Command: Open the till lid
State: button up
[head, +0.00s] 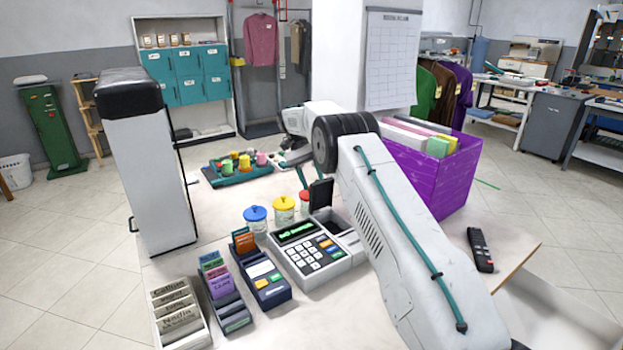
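The till (318,257) stands on the white counter near the middle of the head view, with white and coloured keys and a dark display with green figures. At its rear right is a dark recessed compartment (328,224). A black panel (321,193) stands upright behind this compartment and looks like the raised lid; its hinge is too small to make out. My white arm reaches from the lower right past the till's right side to a dark round joint, then its wrist extends beyond the till. My gripper's fingers cannot be made out clearly, and nothing is seen held.
A purple bin (441,178) and a remote (480,250) are to the right. A tall white unit (150,170) stands left.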

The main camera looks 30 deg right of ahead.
jog(key=shift+d+f, duration=0.35)
jog(key=shift+r, duration=0.3)
jog(key=s+a+r, duration=0.1)
jog(key=s+r, duration=0.1)
jog(key=s, duration=0.6)
jog(key=s+a+r, duration=0.2)
jog(key=s+r, duration=0.1)
jog(key=s, duration=0.4)
jog(key=shift+s+a, duration=0.2)
jog(key=shift+s, duration=0.15)
